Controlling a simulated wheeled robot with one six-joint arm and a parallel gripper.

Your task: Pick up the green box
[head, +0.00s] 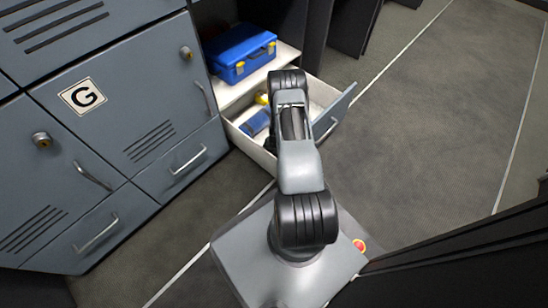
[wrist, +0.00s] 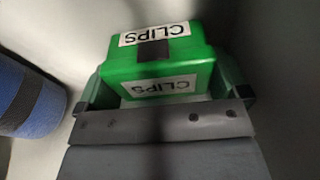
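The green box (wrist: 158,65) is in the middle of the wrist view, with white "CLIPS" labels on its top and front. My gripper (wrist: 170,90) has one finger at the box's left side and one at its right. The fingers look very close to the sides, but I cannot tell whether they press on it. In the head view, my arm reaches over the open drawer (head: 241,136) and hides most of the gripper and the box.
A blue rolled thing (wrist: 30,98) lies left of the box in the wrist view. In the head view, a blue case (head: 240,55) sits on the shelf behind the drawer. Grey lockers (head: 120,110) stand left; open floor (head: 430,130) lies right.

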